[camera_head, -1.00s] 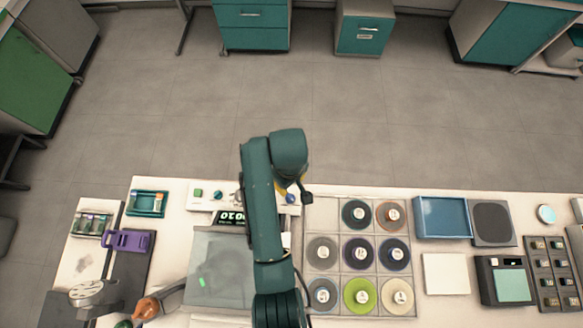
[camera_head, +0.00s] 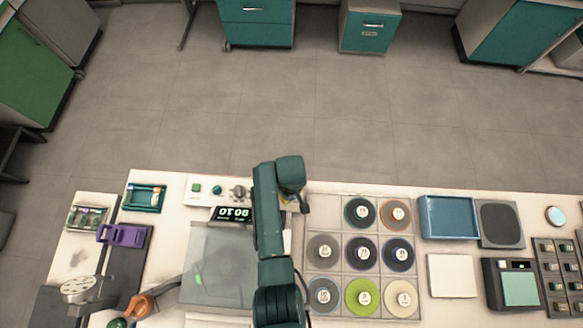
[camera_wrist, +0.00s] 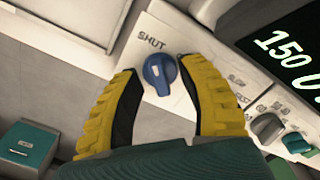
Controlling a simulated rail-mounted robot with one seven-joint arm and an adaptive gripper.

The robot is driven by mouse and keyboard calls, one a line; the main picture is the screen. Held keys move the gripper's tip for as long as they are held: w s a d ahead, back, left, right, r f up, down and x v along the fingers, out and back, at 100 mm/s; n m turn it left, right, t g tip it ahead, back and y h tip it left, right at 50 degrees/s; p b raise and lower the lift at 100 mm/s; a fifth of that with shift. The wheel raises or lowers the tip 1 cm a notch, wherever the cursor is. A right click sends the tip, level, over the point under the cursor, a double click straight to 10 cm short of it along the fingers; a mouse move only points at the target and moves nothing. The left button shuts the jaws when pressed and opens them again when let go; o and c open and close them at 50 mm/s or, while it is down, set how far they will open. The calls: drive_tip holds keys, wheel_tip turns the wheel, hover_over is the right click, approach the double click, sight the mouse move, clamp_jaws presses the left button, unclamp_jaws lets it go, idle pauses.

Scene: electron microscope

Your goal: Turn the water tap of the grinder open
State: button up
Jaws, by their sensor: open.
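The water tap (camera_wrist: 160,74) is a blue knob on the grinder's pale front panel (camera_wrist: 150,32), beside the printed word SHUT, in the wrist view. Its pointer end lies toward the bottom of that picture. My gripper (camera_wrist: 157,68) is open, with one yellow ridged finger on each side of the tap. Gaps show between the fingers and the knob, and nothing is held. In the head view my arm covers the tap. The grinder's panel (camera_head: 212,191) and its lit display (camera_head: 234,214) show left of my arm there.
In the head view, a rack of coloured discs (camera_head: 361,254) stands right of my arm. An orange-handled tool (camera_head: 138,307) lies at the lower left.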

clamp_jaws()
drive_tip(key=shift+m, duration=0.5)
drive_tip(key=m+p, duration=0.1)
drive_tip(key=m, duration=0.7)
drive_tip(key=shift+p, duration=0.4)
drive_tip(key=m, duration=0.5)
drive_tip(key=shift+m, duration=1.9)
